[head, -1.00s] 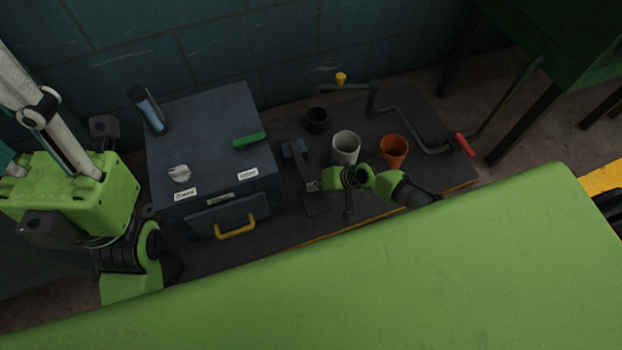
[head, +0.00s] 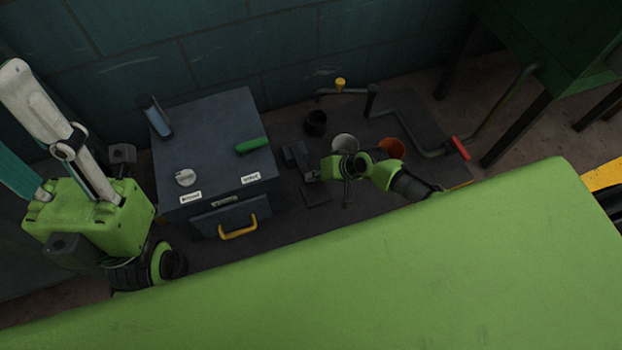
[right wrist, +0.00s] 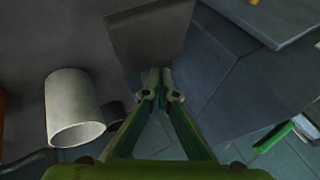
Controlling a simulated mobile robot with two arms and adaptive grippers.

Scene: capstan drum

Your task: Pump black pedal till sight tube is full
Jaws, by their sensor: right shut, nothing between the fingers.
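The black pedal's flat plate (head: 315,194) is low on the dark base, right of the blue-grey box (head: 215,135). In the right wrist view the dark plate (right wrist: 150,38) stands just beyond my fingertips; contact is not clear. The sight tube (head: 156,117) stands tilted in the picture at the box's back left; its fill level is hard to read. My right gripper (head: 313,176) is shut and empty, above the plate's far edge. It also shows in the right wrist view (right wrist: 160,80).
The box carries a green handle (head: 250,145), a pale knob (head: 185,178) and a yellow drawer handle (head: 238,227). A white cup (head: 344,141), an orange cup (head: 391,147) and a black cup (head: 316,121) stand near my right arm. A red-handled crank (head: 459,148) is further right.

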